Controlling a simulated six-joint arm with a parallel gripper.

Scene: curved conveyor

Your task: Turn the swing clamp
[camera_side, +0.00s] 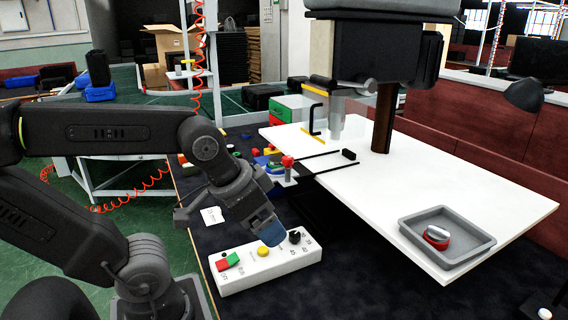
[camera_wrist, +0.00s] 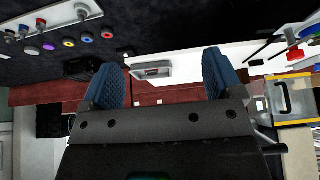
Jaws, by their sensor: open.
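A red-topped grey post (camera_side: 287,166), which looks like the swing clamp, stands at the left edge of the white table. Its red part also shows at the right edge of the wrist view (camera_wrist: 295,54). I cannot make out its arm or which way it is turned. My gripper (camera_side: 268,232) points down over the white control box (camera_side: 266,266), in front of and apart from the post. In the wrist view, the blue fingers of my gripper (camera_wrist: 162,76) are spread wide with nothing between them.
The box carries red and green buttons, a yellow button (camera_side: 263,251) and a black dial (camera_side: 295,236). A grey tray (camera_side: 448,256) with a red and silver piece sits on the white table (camera_side: 470,190). A dark machine head (camera_side: 375,50) overhangs the table. Several coloured parts lie behind the post.

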